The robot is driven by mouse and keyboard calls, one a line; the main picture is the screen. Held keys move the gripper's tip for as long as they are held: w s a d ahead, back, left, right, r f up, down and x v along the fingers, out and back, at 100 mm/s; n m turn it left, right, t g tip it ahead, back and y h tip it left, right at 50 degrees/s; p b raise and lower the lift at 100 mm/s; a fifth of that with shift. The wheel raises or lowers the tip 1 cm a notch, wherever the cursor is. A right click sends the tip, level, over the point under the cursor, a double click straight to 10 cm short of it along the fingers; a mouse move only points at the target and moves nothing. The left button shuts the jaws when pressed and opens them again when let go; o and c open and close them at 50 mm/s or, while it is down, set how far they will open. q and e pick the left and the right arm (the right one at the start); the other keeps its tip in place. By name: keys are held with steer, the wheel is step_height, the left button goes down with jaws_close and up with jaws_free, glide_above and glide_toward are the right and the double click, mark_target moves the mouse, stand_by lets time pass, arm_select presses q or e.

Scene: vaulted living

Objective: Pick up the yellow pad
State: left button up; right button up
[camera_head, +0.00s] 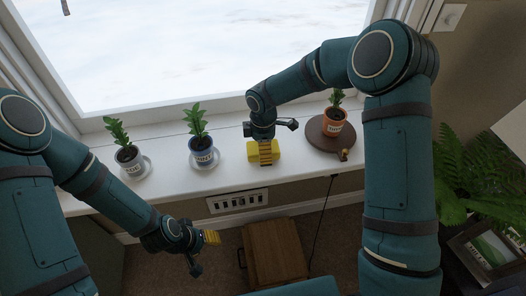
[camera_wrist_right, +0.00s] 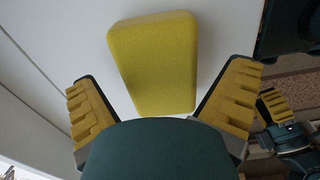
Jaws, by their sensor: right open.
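The yellow pad (camera_head: 253,154) lies on the white windowsill between the blue-potted plant and the round brown board. In the right wrist view the yellow pad (camera_wrist_right: 155,60) is a smooth block with rounded corners, just ahead of the fingers. My right gripper (camera_head: 268,150) is over the pad and covers part of it in the head view. In the wrist view my right gripper (camera_wrist_right: 155,112) is open, one yellow-lined finger on each side of the pad's near end, with gaps. My left gripper (camera_head: 205,252) is open and empty, low in front of the sill.
On the sill stand a grey-potted plant (camera_head: 128,155), a blue-potted plant (camera_head: 203,152) and an orange-potted plant (camera_head: 332,123) on the round brown board (camera_head: 316,142). A small brown figure (camera_head: 343,155) sits at the board's edge. A wooden stool (camera_head: 275,254) stands below.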

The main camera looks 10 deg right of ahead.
steer(key=shift+r, duration=0.1)
steer(key=shift+c, duration=0.3)
steer(key=c, duration=0.9)
steer(key=shift+r, duration=0.1)
step_height(320, 180, up, 10)
steer(key=shift+f+p, duration=0.1)
steer(key=shift+p, duration=1.1)
